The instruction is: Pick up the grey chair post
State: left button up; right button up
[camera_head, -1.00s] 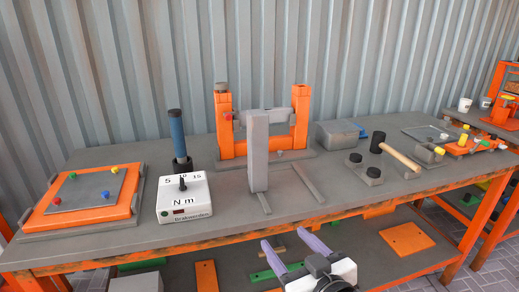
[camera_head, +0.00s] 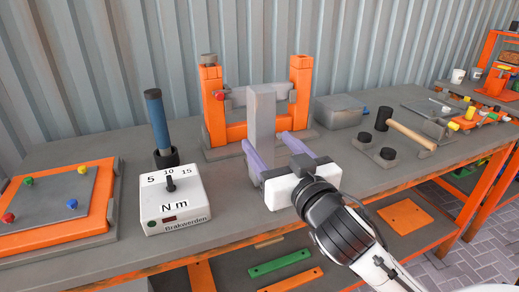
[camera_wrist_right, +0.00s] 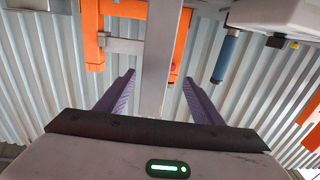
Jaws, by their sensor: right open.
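The grey chair post (camera_head: 262,112) stands upright on the workbench in front of an orange frame (camera_head: 214,110). My right gripper (camera_head: 262,146) is open, with its two purple fingers reaching toward the post, one on either side of it in the head view. In the right wrist view the post (camera_wrist_right: 157,75) runs between the two open fingers (camera_wrist_right: 157,90), with a gap on both sides. The lower part of the post is hidden behind my gripper in the head view. My left gripper is not in view.
A white torque tester (camera_head: 175,198) and a blue-handled tool (camera_head: 157,120) stand left of the post. A mallet (camera_head: 405,130), a grey box (camera_head: 338,111) and black knobs (camera_head: 388,153) lie to the right. An orange plate (camera_head: 95,220) is at the far left.

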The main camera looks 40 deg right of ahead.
aim_at(266, 133)
jog(key=shift+b+x, duration=0.45)
jog(key=shift+x, duration=0.75)
jog(key=x, duration=0.2)
jog(key=d+x, duration=0.1)
jog(key=x, duration=0.2)
jog(key=shift+s, duration=0.15)
grip_shut()
jog(key=shift+r, duration=0.25)
